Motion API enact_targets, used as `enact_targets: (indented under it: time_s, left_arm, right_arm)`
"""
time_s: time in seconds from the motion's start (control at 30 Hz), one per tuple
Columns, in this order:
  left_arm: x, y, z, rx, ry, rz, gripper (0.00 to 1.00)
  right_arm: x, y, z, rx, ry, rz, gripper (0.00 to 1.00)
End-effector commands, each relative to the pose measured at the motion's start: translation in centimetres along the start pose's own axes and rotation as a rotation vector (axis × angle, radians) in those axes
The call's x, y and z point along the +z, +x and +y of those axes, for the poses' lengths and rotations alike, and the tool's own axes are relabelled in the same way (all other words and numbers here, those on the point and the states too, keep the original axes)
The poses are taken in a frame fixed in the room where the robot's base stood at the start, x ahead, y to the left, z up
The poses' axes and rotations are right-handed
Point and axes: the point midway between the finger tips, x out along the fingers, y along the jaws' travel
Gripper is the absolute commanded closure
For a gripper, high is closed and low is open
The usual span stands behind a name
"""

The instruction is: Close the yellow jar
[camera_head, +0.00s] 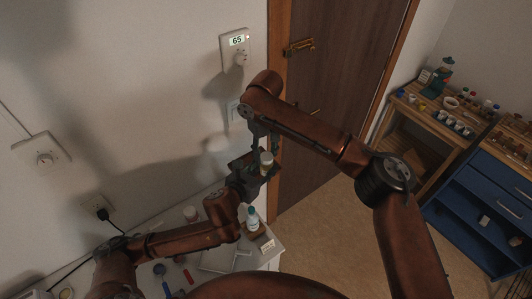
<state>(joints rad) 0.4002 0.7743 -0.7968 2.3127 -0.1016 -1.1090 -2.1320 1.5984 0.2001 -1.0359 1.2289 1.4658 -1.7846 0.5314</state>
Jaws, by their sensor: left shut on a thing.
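My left gripper (262,172) is raised over the back of the table, in front of the wall beside the door. It is shut on a small pale, yellowish jar (267,163), which looks about upright. My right gripper (269,143) comes down from above, close over the jar's top. Its fingers are dark and small, so I cannot tell whether they are open, hold a lid or touch the jar. The jar's lid cannot be made out separately.
Below is a light table (265,245) with a white and blue bottle (252,219) and several small tools. A brown door (340,60) stands behind. A wooden shelf (440,120) and blue cabinet (490,215) are at the right.

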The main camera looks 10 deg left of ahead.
Motion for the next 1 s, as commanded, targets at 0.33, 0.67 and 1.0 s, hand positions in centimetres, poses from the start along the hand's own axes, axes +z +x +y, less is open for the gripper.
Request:
enact_targets:
  time_s: [0.33,0.67,1.0]
  left_arm:
    - [0.1,0.0,0.2,0.004,0.0,-0.001,1.0]
    - [0.1,0.0,0.2,0.005,0.0,-0.001,1.0]
    - [0.1,0.0,0.2,0.005,0.0,-0.001,1.0]
  right_arm:
    - [0.1,0.0,0.0,0.0,-0.002,-0.003,0.49]
    - [0.0,-2.6,0.0,0.001,-0.002,0.0,0.49]
    - [0.0,-9.4,-0.1,0.0,-0.002,-0.002,0.49]
